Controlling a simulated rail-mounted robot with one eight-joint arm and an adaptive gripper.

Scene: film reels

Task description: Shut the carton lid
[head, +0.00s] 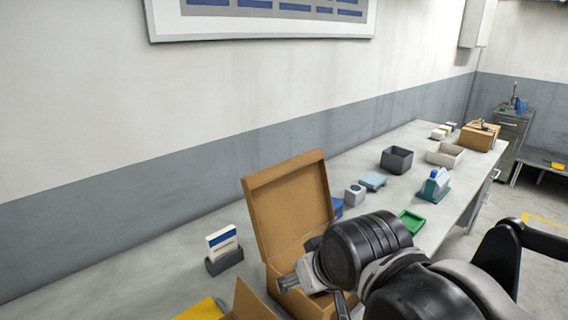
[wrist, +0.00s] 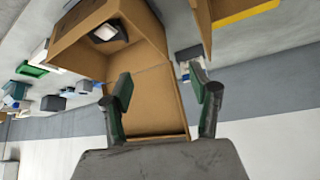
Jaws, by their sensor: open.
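The brown carton (head: 287,302) stands on the bench at the lower middle of the head view, partly hidden by my arm. Its lid (head: 285,205) is up, standing steeply above the back edge. In the wrist view the carton (wrist: 88,45) is seen from above, with a dark and white item (wrist: 106,33) inside. The lid (wrist: 150,105) there stretches between my fingers. My gripper (wrist: 160,82) is open and empty, its fingers on either side of the lid panel; contact cannot be told. In the head view my gripper (head: 288,284) is low, in front of the lid.
Another brown cardboard piece (head: 252,302) and a yellow item (head: 204,310) are at the near left. A dark holder with white cards (head: 223,252) stands left of the lid. A green tray (head: 411,222), a dark bin (head: 397,159) and small blocks lie farther along the bench.

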